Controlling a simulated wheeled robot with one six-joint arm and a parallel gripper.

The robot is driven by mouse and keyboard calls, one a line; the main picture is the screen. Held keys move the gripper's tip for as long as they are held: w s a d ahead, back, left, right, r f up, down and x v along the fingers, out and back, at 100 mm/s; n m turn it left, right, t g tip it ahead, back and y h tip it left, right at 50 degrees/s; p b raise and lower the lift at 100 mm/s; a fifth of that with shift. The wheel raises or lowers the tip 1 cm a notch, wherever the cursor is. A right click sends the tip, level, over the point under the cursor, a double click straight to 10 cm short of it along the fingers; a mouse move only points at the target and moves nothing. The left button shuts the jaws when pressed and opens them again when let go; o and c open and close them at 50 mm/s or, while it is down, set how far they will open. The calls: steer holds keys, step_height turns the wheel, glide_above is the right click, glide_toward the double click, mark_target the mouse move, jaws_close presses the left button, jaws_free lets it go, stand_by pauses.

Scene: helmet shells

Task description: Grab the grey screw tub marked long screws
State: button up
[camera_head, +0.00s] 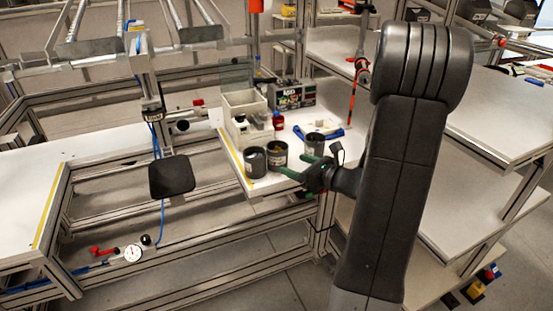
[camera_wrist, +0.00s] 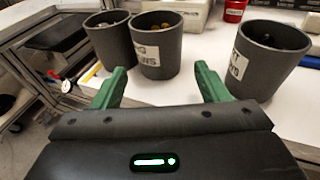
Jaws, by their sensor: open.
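A dark grey tub (camera_wrist: 155,62) stands in the middle of the wrist view. Its white label is partly readable, with "NG" on the upper line, which fits "long screws". It also shows in the head view (camera_head: 277,158). My gripper (camera_wrist: 160,72) has its green fingers apart with nothing between them. The tub stands just beyond the fingertips, roughly centred between them. In the head view my gripper (camera_head: 292,165) is at the shelf's front edge. A similar tub (camera_wrist: 110,42) stands close on the left, its label out of sight. Another tub (camera_wrist: 255,65) on the right has a label with "RT" visible.
The tubs stand on a white shelf (camera_head: 240,178) with a yellow strip. A black pad (camera_head: 172,177) hangs left of the shelf.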

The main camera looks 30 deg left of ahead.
mark_target(285, 161)
steer(key=shift+x, duration=3)
steer(key=shift+r, duration=0.1)
steer(key=c, duration=1)
